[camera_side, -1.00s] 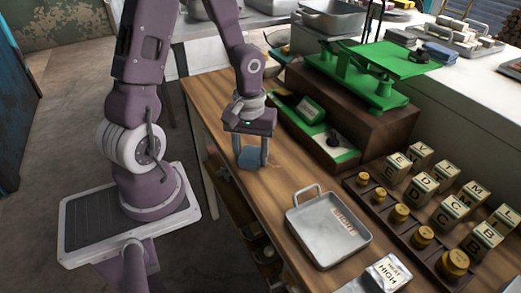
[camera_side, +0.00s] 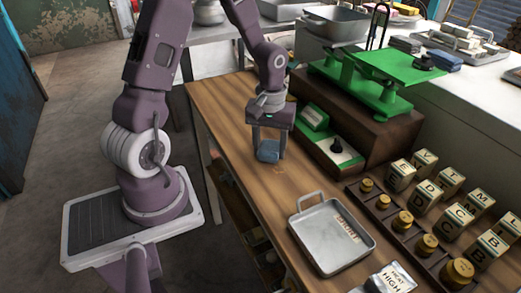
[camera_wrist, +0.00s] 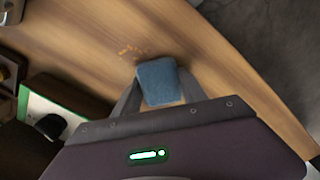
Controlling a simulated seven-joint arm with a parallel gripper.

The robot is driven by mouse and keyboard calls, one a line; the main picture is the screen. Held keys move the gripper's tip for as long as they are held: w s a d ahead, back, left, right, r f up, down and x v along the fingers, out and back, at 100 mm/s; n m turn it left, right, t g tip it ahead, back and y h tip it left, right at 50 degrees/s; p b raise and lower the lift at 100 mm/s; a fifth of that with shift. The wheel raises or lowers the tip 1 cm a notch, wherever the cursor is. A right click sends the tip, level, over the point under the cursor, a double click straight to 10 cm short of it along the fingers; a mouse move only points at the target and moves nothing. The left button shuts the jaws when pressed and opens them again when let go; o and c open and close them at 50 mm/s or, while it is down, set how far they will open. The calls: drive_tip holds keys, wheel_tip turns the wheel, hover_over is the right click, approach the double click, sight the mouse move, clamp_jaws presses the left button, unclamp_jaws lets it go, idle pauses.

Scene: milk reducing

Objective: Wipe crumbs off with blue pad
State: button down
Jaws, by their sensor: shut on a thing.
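The blue pad (camera_side: 268,151) is held between the two fingers of my gripper (camera_side: 269,143), low over the wooden table. I cannot tell whether it touches the wood. In the wrist view the blue pad (camera_wrist: 158,82) sits between the fingertips of my gripper (camera_wrist: 156,88). The crumbs (camera_wrist: 131,51) are a small orange-brown scatter on the wood just beyond the pad's upper left corner. In the side view the crumbs (camera_side: 279,171) are faint, just in front of the pad.
A metal tray (camera_side: 331,236) marked with a label lies in front of the pad. A green scale (camera_side: 375,82) on a brown box and a green-edged control panel (camera_side: 335,150) stand to the right. Bare wood (camera_side: 225,110) lies to the left.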

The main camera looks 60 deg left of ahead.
drive_tip(key=shift+w, duration=2.35)
wheel_tip(320, 180, up, 8)
drive_tip(key=s+a+r+n, duration=0.25)
drive_tip(key=a+n, duration=0.55)
drive_tip(key=a, duration=0.6)
drive_tip(key=f, duration=1)
drive_tip(key=shift+s+f, duration=0.2)
drive_tip(key=shift+s, duration=0.15)
drive_tip(key=shift+f, duration=0.15)
drive_tip(key=c, duration=0.6)
unclamp_jaws()
drive_tip(key=shift+c, duration=0.2)
